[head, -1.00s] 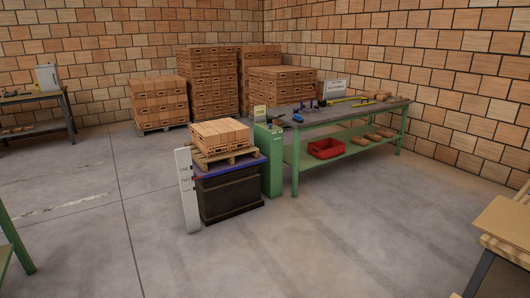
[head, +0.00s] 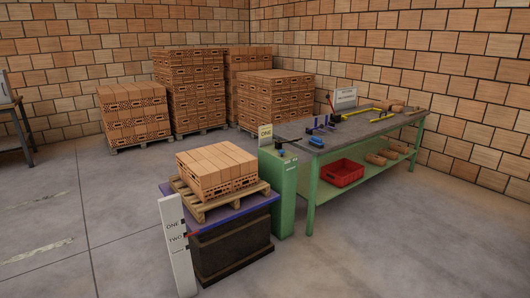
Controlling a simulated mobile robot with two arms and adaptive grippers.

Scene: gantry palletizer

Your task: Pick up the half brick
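Several small brick pieces (head: 392,106) lie at the far right end of the grey-topped green workbench (head: 365,127). More brown brick pieces (head: 377,159) lie on its lower green shelf. I cannot tell at this size which piece is the half brick. A small stack of bricks (head: 217,166) sits on a wooden pallet (head: 207,209), on a purple-topped dark stand in front of the bench. Neither of my grippers is in view.
A red bin (head: 342,172) is on the bench shelf. Tall pallet stacks (head: 190,90) stand behind. The floor (head: 400,240) in front of the bench is clear.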

